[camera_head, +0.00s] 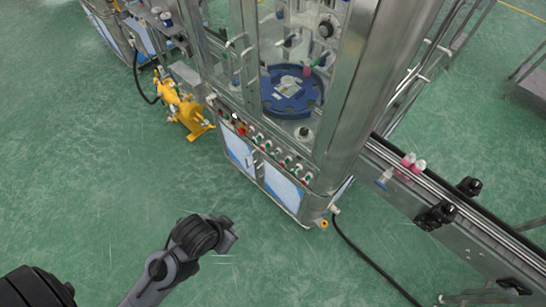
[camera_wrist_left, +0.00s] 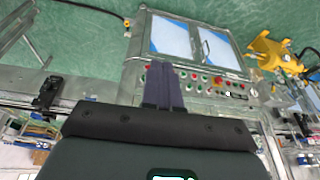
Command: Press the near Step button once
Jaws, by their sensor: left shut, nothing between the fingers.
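The machine's front button panel (camera_head: 262,146) carries a sloping row of several small red, green and dark controls. It also shows in the left wrist view (camera_wrist_left: 193,76). The labels are too small to read, so I cannot tell which control is the near Step button. My left gripper (camera_head: 230,238) is in front of and below the panel in the head view, with green floor showing between them. In the left wrist view my left fingers (camera_wrist_left: 161,68) are shut together and empty, overlapping the panel's left part and hiding some of it. My right gripper is not in view.
White and blue cabinet doors (camera_head: 283,188) lie below the panel. A yellow device (camera_head: 185,110) stands left of the machine. A black hose (camera_head: 372,262) lies on the floor. The floor before the machine is clear.

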